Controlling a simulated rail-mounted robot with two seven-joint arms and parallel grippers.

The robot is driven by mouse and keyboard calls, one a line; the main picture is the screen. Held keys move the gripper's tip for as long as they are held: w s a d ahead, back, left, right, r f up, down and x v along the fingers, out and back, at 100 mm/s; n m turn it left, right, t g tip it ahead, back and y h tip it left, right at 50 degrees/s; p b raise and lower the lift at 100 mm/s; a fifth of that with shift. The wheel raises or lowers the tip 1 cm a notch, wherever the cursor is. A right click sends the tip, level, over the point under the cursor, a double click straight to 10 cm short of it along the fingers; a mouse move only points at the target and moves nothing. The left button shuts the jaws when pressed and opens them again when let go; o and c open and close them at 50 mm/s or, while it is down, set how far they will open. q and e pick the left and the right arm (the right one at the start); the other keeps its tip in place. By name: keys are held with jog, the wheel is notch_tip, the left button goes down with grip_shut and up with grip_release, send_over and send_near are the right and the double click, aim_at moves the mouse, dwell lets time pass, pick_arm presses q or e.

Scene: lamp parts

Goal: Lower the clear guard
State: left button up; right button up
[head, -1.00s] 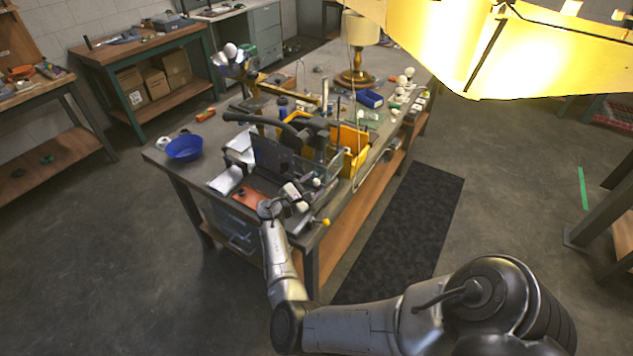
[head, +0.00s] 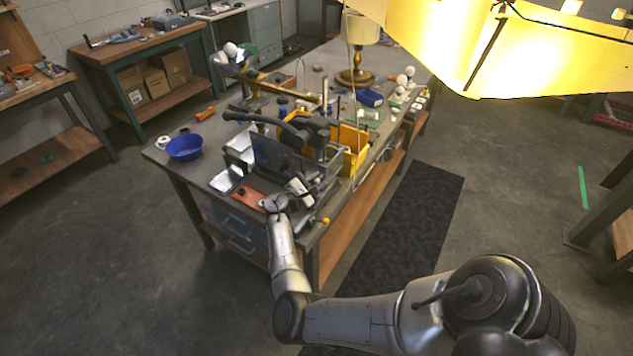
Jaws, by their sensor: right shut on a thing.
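The clear guard (head: 272,157) is a see-through panel on the machine in the middle of the bench. It stands upright at the machine's front. The machine's black arm (head: 285,126) reaches across behind and above it. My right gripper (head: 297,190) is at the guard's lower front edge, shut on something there. The contact itself is small and partly hidden by the wrist, so I cannot tell exactly which part is held. My left gripper is not in view.
The workbench (head: 168,163) carries a blue bowl (head: 184,147), a reddish-brown pad (head: 247,198), a yellow panel (head: 350,146), a blue bin (head: 370,97) and a brass lamp (head: 357,72). A yellow knob (head: 326,221) stands at the near edge. A large lit shade (head: 540,50) fills the upper right.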

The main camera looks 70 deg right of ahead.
grip_shut()
notch_tip(320, 180, down, 5)
jog(key=b, duration=0.4)
jog(key=shift+f, duration=0.1)
jog(key=o, duration=0.6)
grip_release()
jog(key=shift+o, duration=0.2)
